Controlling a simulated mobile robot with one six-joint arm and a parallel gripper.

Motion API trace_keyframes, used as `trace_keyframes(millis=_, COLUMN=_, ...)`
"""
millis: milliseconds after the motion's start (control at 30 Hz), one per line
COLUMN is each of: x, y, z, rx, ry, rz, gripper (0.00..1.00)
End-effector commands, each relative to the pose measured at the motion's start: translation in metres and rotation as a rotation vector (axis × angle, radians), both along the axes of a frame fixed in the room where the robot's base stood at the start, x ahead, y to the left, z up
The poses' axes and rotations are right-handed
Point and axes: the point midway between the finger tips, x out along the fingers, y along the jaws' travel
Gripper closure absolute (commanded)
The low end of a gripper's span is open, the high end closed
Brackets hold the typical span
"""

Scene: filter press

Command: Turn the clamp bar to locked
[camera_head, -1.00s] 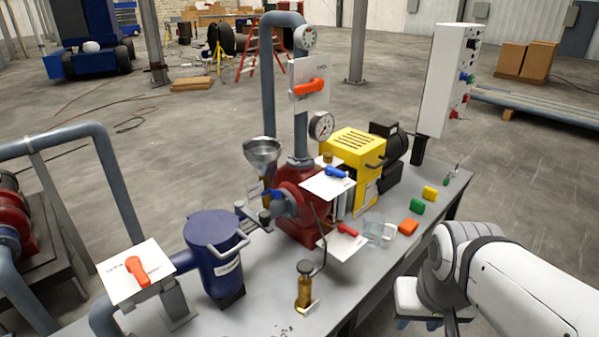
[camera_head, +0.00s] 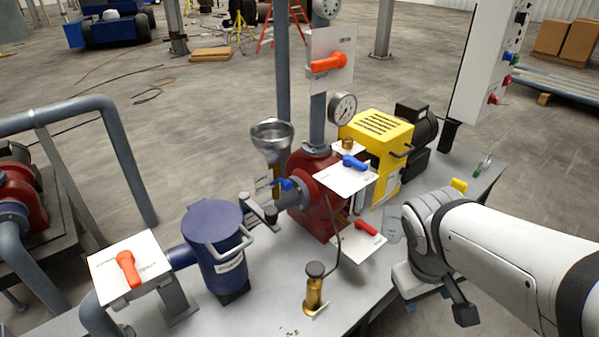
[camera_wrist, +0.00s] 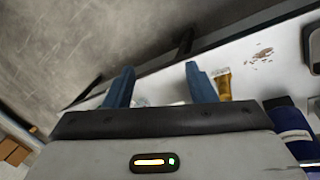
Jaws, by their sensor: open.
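No part is clearly readable as the clamp bar. Candidates in the head view are the grey looped handle (camera_head: 232,241) on the blue canister (camera_head: 213,262) and the dark bar (camera_head: 262,209) beside the red pump body (camera_head: 315,205). My gripper (camera_wrist: 160,80) shows two blue fingers spread apart in the wrist view, with nothing held between them.
A brass hand-pump piece (camera_head: 315,290) stands near the bench's front edge, between canister and gripper. White plates with blue (camera_head: 354,162) and red (camera_head: 366,228) levers jut from the pump. A plate with an orange lever (camera_head: 128,268) stands left. The yellow machine (camera_head: 376,140) is behind.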

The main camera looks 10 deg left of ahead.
Motion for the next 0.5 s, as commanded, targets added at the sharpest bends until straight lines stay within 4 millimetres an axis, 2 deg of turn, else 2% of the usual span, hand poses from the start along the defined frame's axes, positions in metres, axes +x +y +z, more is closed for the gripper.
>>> trace_keyframes(millis=33, x=0.006, y=0.0, z=-0.017, rx=-0.108, ry=0.044, rz=0.14, gripper=0.49)
trace_keyframes(millis=100, x=0.019, y=-0.002, z=-0.027, rx=-0.278, ry=0.093, rz=0.343, gripper=0.49)
trace_keyframes(millis=167, x=0.034, y=0.0, z=-0.031, rx=-0.429, ry=0.126, rz=0.516, gripper=0.49)
trace_keyframes(millis=267, x=0.064, y=0.016, z=-0.034, rx=-0.685, ry=0.156, rz=0.799, gripper=0.49)
trace_keyframes(millis=367, x=0.096, y=0.051, z=-0.034, rx=-0.953, ry=0.153, rz=1.072, gripper=0.49)
trace_keyframes(millis=467, x=0.122, y=0.105, z=-0.033, rx=-1.228, ry=0.114, rz=1.326, gripper=0.49)
trace_keyframes(millis=500, x=0.128, y=0.13, z=-0.033, rx=-1.335, ry=0.089, rz=1.417, gripper=0.49)
